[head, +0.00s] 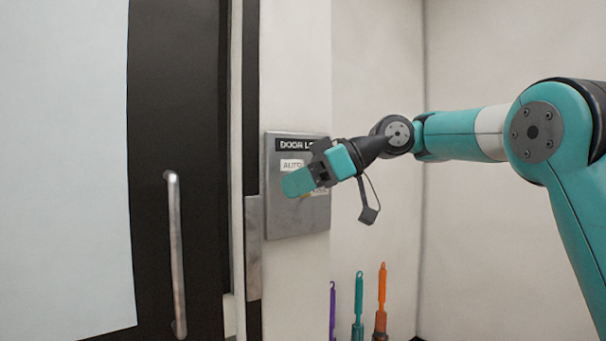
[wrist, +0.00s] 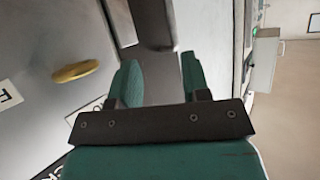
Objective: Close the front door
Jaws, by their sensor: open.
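The front door (head: 180,120) fills the left of the head view, a dark frame around a large pale panel. Its upright metal handle (head: 176,255) is on the dark frame. The head view does not make clear whether the door is fully shut. My gripper (head: 298,183) is open and empty, in front of the grey door lock panel (head: 290,222) and right of the handle. The gripper covers part of the panel's lettering. In the wrist view, my open fingers (wrist: 160,78) have a dark upright strip between and beyond them. A yellow knob (wrist: 76,72) on the panel is left of them.
A metal plate (head: 253,250) is on the edge between door and wall. Purple, teal (head: 358,308) and orange (head: 381,300) handled tools stand low by the wall, below my gripper. The wrist view shows open floor (wrist: 290,110) and a pale box (wrist: 264,65) at right.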

